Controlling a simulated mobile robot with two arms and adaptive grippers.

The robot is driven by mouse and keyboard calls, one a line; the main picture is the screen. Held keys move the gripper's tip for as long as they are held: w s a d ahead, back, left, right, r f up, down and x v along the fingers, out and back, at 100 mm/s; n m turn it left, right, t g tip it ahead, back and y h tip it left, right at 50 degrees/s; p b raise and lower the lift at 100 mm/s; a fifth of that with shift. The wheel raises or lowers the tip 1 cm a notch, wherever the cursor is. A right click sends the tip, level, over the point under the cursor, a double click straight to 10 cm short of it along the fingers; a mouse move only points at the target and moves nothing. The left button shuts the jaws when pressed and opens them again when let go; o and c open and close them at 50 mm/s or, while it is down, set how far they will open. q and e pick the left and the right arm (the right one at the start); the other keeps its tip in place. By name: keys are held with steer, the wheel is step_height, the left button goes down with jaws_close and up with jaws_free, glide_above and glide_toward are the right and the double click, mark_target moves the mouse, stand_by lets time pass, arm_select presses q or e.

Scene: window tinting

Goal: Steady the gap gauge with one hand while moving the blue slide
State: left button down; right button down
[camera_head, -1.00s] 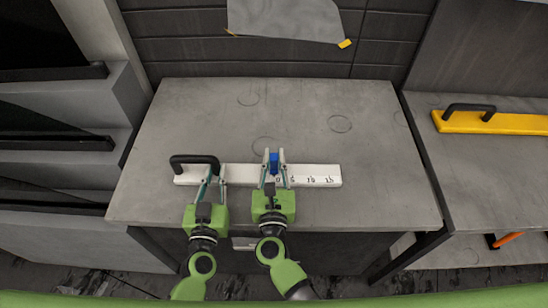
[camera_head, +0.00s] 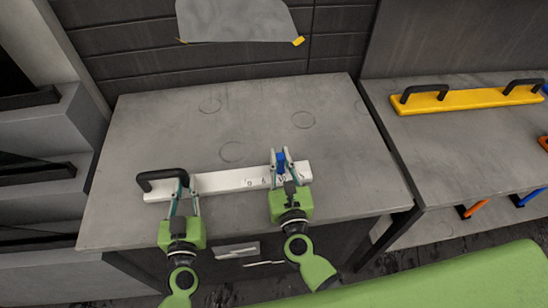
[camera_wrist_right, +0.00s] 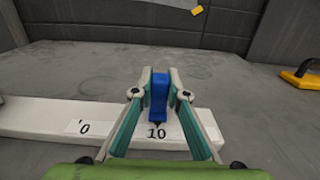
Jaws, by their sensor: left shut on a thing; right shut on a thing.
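The gap gauge (camera_head: 224,182) is a white bar with printed numbers and a black handle (camera_head: 160,176) at its left end. It lies on the grey worktop. My left gripper (camera_head: 184,182) is shut on the gauge at the handle's right end; its exact contact is partly hidden. The blue slide (camera_head: 281,161) stands upright on the bar near its right end. My right gripper (camera_head: 282,160) is shut on it. In the right wrist view, the blue slide (camera_wrist_right: 159,92) sits between the two fingertips, its lower end just above the mark 10.
The grey worktop (camera_head: 150,125) is clear behind the gauge, with faint rings on its surface. A yellow bar with black handles (camera_head: 465,98) lies on the bench to the right, across a gap. A grey sheet (camera_head: 238,20) hangs on the back wall.

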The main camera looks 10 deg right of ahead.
arm_select(q)
steer(key=shift+w+a+r, duration=0.1)
steer(key=shift+a+r, duration=0.05)
steer(key=shift+r, duration=0.05)
arm_select(e)
steer(key=c, duration=2)
jaws_free()
steer(key=shift+d, duration=0.1)
steer(key=shift+o, duration=0.2)
steer(key=s, duration=1.2)
steer(key=shift+a, duration=0.25)
arm_select(q)
steer(key=c, duration=1.8)
jaws_free()
steer(key=shift+c, duration=0.2)
steer(key=shift+f, duration=0.1)
